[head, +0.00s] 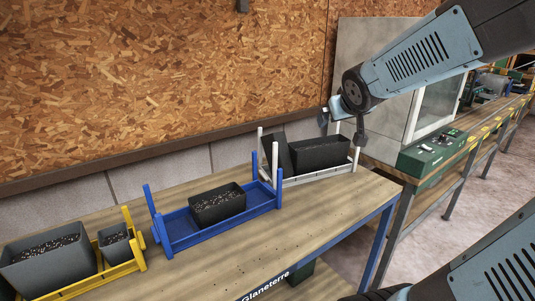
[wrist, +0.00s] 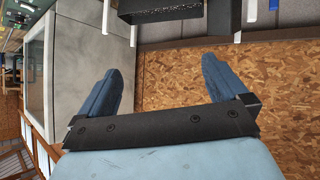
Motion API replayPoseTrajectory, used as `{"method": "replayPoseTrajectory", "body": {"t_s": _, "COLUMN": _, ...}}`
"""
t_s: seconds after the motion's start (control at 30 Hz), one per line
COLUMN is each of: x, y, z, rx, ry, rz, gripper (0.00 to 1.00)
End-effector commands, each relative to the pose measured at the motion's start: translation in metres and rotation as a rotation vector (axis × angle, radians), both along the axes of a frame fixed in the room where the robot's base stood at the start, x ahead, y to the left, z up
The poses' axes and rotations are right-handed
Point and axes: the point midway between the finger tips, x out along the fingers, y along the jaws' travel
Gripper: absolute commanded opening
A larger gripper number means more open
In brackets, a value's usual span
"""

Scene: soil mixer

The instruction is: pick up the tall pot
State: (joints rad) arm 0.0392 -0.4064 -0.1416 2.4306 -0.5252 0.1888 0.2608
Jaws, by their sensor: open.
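A dark, upright, narrow pot (head: 276,155) leans at the left end of the white rack (head: 318,177); it looks like the tall pot, though I cannot be sure. A long black pot (head: 320,154) stands beside it in the same rack, and what looks like this long pot also shows at the top of the wrist view (wrist: 160,10). My gripper (head: 341,130) is open and empty, above the rack's right end, apart from the pots. In the wrist view my gripper (wrist: 161,65) shows two blue fingers spread wide.
A blue rack (head: 180,241) holds a soil-filled black pot (head: 217,206). A yellow rack (head: 95,287) holds a large grey pot (head: 45,268) and a small one (head: 115,249). The table (head: 225,262) has bare room in front. A chipboard wall (head: 150,80) stands behind; a green box (head: 432,153) is at right.

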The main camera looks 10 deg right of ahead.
Motion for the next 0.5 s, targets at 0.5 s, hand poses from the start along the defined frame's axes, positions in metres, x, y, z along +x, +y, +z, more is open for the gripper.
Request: {"method": "replayPoseTrajectory", "body": {"t_s": 0.5, "x": 0.126, "y": 0.0, "z": -0.056, "rx": 0.043, "ry": -0.225, "rz": 0.434, "gripper": 1.0}}
